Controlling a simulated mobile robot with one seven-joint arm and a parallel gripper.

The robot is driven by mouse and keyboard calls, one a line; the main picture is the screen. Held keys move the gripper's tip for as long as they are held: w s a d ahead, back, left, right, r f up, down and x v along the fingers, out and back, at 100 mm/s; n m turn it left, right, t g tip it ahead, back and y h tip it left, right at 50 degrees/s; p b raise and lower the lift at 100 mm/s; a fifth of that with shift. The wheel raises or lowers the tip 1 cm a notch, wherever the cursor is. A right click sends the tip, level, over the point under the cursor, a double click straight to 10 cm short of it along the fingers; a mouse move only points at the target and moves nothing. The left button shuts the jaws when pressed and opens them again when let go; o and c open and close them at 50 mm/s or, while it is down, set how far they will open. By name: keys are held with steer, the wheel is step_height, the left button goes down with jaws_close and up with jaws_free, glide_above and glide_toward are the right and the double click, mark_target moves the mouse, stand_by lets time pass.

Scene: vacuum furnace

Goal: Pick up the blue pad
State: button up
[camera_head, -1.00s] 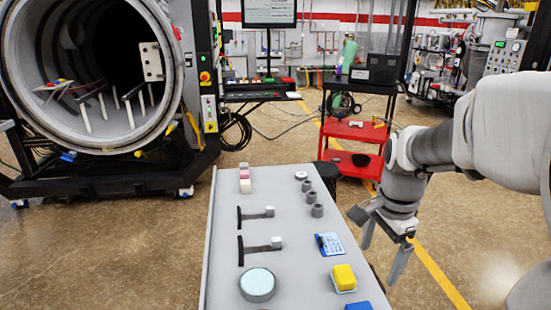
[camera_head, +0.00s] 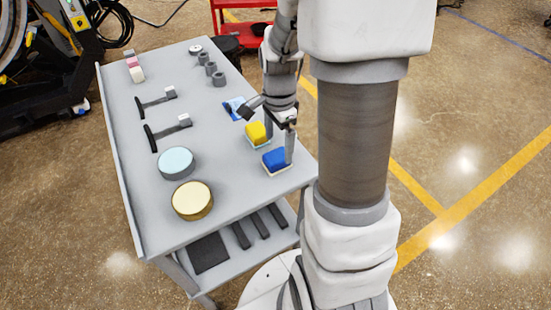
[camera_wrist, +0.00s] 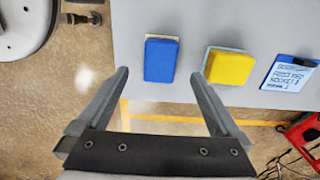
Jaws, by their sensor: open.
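The blue pad (camera_head: 276,160) lies on the grey table top near its right front edge, with a pale layer under it. In the wrist view the blue pad (camera_wrist: 161,60) is ahead of the fingertips, between their lines. My gripper (camera_head: 272,140) hangs at the table's right edge, one finger showing in front of the blue pad's right side. In the wrist view my gripper (camera_wrist: 160,73) is open, with nothing between its fingers. I cannot tell its exact height above the pad.
A yellow pad (camera_head: 257,134) lies just behind the blue one, close to my gripper. A blue-and-white card (camera_head: 234,108) lies beyond it. Two round tins, light blue (camera_head: 176,162) and cream (camera_head: 192,200), stand to the left. The table (camera_head: 150,225) has a lower shelf.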

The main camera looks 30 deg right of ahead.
mark_target(277, 155)
steer(key=shift+a+f+b, duration=0.2)
steer(key=shift+f+b, duration=0.3)
steer(key=shift+f, duration=2.25)
steer(key=shift+c, duration=0.3)
jaws_close()
steer(key=shift+r, duration=0.6)
steer(key=r, duration=0.2)
steer(key=r+p, duration=0.1)
steer(key=shift+s+d+r, duration=0.35)
steer(key=shift+r, duration=0.05)
steer(key=s+d+r+p, duration=0.1)
steer(key=s+d+r, duration=0.5)
steer(key=s+d, duration=0.1)
steer(key=shift+s+d, duration=0.15)
steer(key=shift+s, duration=0.35)
